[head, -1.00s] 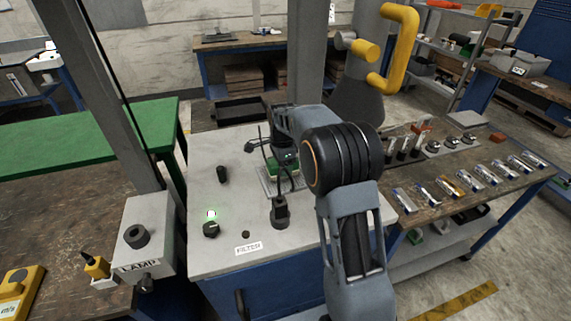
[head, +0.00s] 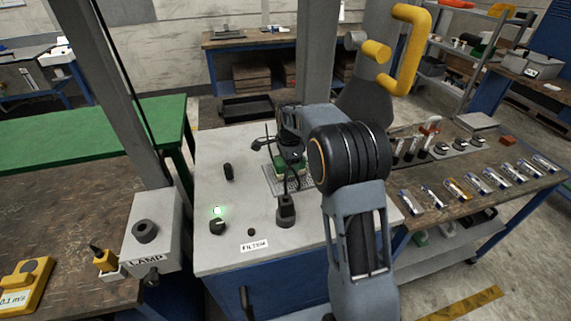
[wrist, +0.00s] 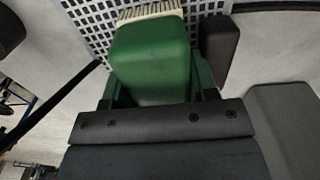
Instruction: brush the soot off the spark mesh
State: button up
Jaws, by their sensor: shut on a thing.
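My gripper (head: 287,158) is over the grey cabinet top, shut on a green brush (wrist: 150,62). The brush's green block also shows in the head view (head: 279,163), partly behind my wrist. Its pale bristles (wrist: 150,12) show at the top of the wrist view, against the spark mesh (wrist: 92,14). The mesh is a light perforated plate, also in the head view (head: 270,184) under and around the brush. Much of the mesh is hidden by brush and gripper. I cannot make out soot on it.
A black post (head: 286,209) stands just in front of the mesh. A black peg (head: 228,172), a knob (head: 217,227) beside a lit green lamp and a FILTER label (head: 254,245) are to the left and front. A grey column (head: 315,60) rises behind. The cabinet's left top is mostly clear.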

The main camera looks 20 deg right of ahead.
jog(key=shift+d, duration=0.45)
jog(key=shift+d+r, duration=0.1)
jog(key=shift+w+d, duration=0.1)
jog(key=shift+d, duration=1.05)
jog(key=shift+a, duration=0.1)
jog(key=shift+a+f, duration=0.2)
jog(key=shift+a, duration=1)
jog(key=shift+a, duration=0.15)
